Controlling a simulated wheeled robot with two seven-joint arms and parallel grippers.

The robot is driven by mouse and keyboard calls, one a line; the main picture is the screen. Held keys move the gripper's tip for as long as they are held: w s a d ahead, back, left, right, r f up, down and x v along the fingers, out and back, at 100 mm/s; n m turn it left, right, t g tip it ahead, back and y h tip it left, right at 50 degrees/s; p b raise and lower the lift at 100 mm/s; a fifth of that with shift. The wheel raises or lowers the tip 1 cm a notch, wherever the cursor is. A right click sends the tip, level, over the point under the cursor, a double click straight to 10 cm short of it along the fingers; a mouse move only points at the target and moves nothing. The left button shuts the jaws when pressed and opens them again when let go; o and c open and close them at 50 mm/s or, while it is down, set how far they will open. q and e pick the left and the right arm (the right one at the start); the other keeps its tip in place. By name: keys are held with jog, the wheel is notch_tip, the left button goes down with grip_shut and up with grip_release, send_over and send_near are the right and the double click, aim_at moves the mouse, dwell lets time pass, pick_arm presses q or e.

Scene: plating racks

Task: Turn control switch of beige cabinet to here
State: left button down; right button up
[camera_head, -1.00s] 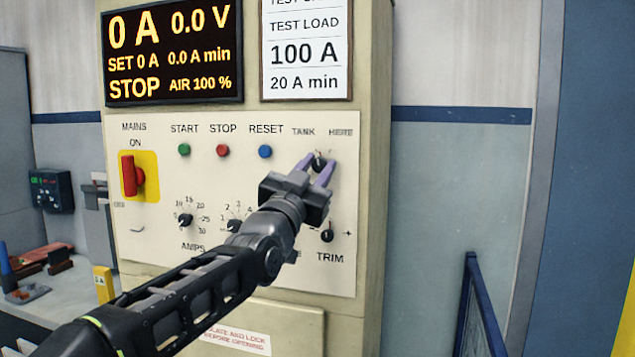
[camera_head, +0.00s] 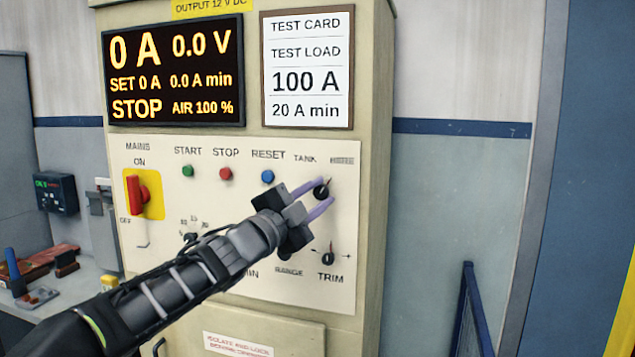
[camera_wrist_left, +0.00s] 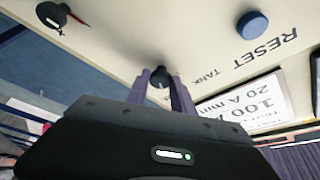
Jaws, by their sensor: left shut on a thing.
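The beige cabinet (camera_head: 374,120) fills the middle of the head view. Its control switch (camera_head: 321,190) is a small black knob with a light pointer, under the labels TANK and HERE. The HERE label is blurred. My left gripper (camera_head: 324,193) reaches in from the lower left and is shut on this switch, with one purple finger on each side. In the left wrist view the black knob (camera_wrist_left: 160,77) sits between the two fingertips (camera_wrist_left: 161,84). The knob's pointer in the head view leans up and right. My right gripper is not in view.
The TRIM knob (camera_head: 328,257) is just below my gripper. START, STOP and RESET buttons (camera_head: 267,177) lie to the left, with the red MAINS switch (camera_head: 143,193) farther left. My forearm hides part of the lower dials. A blue rail (camera_head: 471,315) stands at the right.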

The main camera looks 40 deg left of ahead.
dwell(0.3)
pick_arm(q)
jog(key=c, duration=1.1)
grip_release()
